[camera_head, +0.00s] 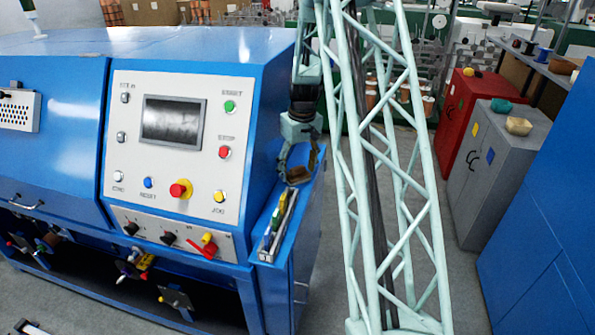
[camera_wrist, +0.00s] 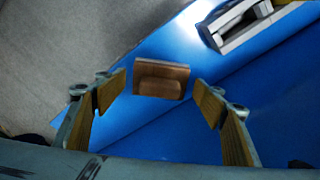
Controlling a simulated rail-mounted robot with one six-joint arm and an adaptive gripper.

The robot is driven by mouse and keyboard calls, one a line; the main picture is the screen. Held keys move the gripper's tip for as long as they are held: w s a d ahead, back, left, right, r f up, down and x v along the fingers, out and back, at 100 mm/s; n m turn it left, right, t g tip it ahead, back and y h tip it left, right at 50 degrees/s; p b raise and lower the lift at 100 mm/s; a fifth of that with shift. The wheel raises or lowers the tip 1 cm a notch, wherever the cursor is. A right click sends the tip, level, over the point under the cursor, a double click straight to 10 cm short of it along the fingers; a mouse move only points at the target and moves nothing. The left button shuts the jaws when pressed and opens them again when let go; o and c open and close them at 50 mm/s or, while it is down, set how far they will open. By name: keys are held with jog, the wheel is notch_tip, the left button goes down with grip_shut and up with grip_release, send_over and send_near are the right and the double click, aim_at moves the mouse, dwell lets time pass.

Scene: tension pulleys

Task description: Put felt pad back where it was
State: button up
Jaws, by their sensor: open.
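A small brown block (camera_wrist: 162,80) with a raised lip, possibly the felt pad, lies on a blue surface near its edge in the wrist view. My gripper (camera_wrist: 161,90) is open, with one finger on each side of the block and a gap to it on both sides. In the head view my gripper (camera_head: 301,168) hangs low over the narrow blue side shelf (camera_head: 262,217), right of the control panel. The block cannot be told apart clearly from my fingers there.
A narrow metal tray (camera_head: 279,222) holding tools lies on the shelf in front of my gripper; its end shows in the wrist view (camera_wrist: 233,25). The blue machine with its control panel (camera_head: 168,150) rises to the left. Grey floor lies beyond the shelf edge.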

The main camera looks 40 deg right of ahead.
aim_at(300, 176)
jog(key=shift+r, duration=0.1)
notch_tip(300, 176, up, 12)
jog(key=s, duration=0.1)
jog(key=shift+s+a, duration=0.15)
jog(key=shift+s, duration=0.05)
dwell(0.6)
dwell(0.9)
